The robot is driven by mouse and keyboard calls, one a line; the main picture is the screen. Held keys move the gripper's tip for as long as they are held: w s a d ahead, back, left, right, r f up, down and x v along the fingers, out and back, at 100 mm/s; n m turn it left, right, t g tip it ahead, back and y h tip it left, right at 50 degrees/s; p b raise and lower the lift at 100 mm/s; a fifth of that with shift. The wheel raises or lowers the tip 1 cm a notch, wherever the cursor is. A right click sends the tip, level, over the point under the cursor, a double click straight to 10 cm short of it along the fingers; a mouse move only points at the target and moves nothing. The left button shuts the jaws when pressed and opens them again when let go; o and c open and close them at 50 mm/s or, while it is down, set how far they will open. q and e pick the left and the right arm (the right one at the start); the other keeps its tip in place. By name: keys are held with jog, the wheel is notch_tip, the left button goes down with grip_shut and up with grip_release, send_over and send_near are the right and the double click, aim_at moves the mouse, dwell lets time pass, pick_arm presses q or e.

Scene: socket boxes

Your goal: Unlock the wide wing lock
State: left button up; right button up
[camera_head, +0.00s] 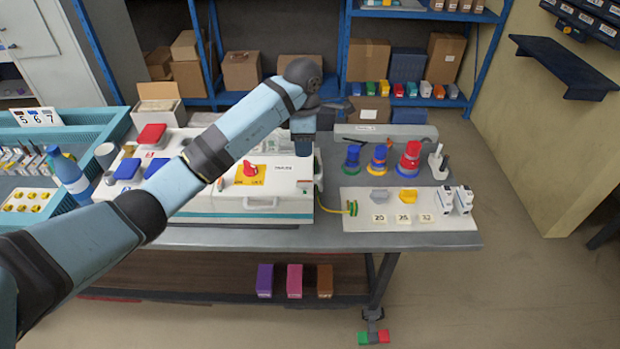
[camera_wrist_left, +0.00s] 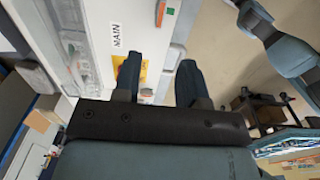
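A white box (camera_head: 190,205) with a teal base stands on the table. On its top is a red knob (camera_head: 250,168) on a yellow plate (camera_head: 240,179). I cannot make out which fitting is the wide wing lock. My left gripper (camera_head: 303,151) points down over the box's right end, right of the knob; its fingertips are small in the head view. In the left wrist view my left gripper (camera_wrist_left: 158,78) is open, with nothing between its two spread fingers. A MAIN label (camera_wrist_left: 117,36) and part of the yellow plate (camera_wrist_left: 143,73) show by the left finger. My right gripper is out of view.
Red, blue and yellow plugs (camera_head: 379,159) stand behind a white socket panel (camera_head: 375,223) on the right. A yellow-green cable (camera_head: 350,207) lies between panel and box. A teal tray (camera_head: 85,132) stands left. My left arm crosses over the box's left part.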

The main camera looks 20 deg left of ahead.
aim_at(305, 181)
pick_arm(q)
notch_tip(305, 181, down, 12)
jog(key=shift+f+p, duration=0.1)
jog(key=shift+p, duration=0.7)
grip_shut()
